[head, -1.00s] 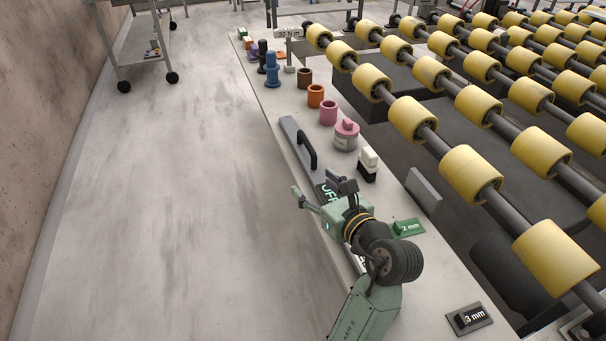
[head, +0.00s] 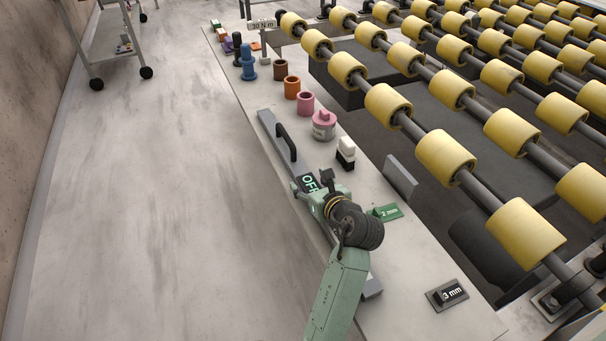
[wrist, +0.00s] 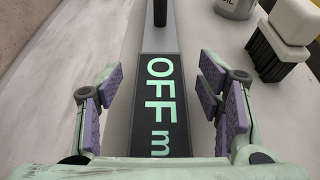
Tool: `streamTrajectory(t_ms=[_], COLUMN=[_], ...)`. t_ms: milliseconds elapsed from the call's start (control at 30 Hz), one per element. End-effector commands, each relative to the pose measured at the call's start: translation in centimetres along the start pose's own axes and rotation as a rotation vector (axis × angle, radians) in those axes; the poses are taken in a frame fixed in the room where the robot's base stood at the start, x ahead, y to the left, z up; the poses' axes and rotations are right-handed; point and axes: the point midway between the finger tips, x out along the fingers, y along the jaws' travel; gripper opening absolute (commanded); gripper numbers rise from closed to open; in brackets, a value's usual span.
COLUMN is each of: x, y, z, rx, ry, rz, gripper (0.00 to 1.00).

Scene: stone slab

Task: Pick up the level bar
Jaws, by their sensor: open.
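The level bar (head: 269,125) is a long grey bar lying along the left edge of the stone slab. It has a black arched handle (head: 287,142) and a dark display (head: 309,184) with green "OFF" lettering. In the wrist view the bar (wrist: 151,40) runs up the middle, with the display (wrist: 158,100) reading "OFF m" and part of the handle (wrist: 160,12) at the top. My gripper (wrist: 160,88) is open, one purple-padded finger on each side of the display, with gaps to the bar. In the head view my gripper (head: 316,190) hides part of the bar.
Right of the bar stand a black-and-white brush (head: 346,152), a pink-topped pot (head: 324,124), a green "2 mm" block (head: 387,212) and a "3 mm" block (head: 447,294). Several coloured cylinders line the slab's far end. Yellow rollers (head: 446,158) flank the right; open floor lies left.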

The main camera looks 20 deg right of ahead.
Motion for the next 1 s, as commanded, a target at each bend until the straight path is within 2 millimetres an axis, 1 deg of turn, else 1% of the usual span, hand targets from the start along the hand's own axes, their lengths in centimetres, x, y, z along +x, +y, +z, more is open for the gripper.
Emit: streamTrajectory(t_ms=[100, 300, 1000], x=[0.64, 0.66, 0.63], y=[0.02, 0.00, 0.01], z=[-0.03, -0.06, -0.03], rx=[-0.001, -0.001, -0.001], ry=[0.001, 0.001, 0.000], rz=[0.000, -0.001, 0.000], gripper=[0.61, 0.60, 0.14])
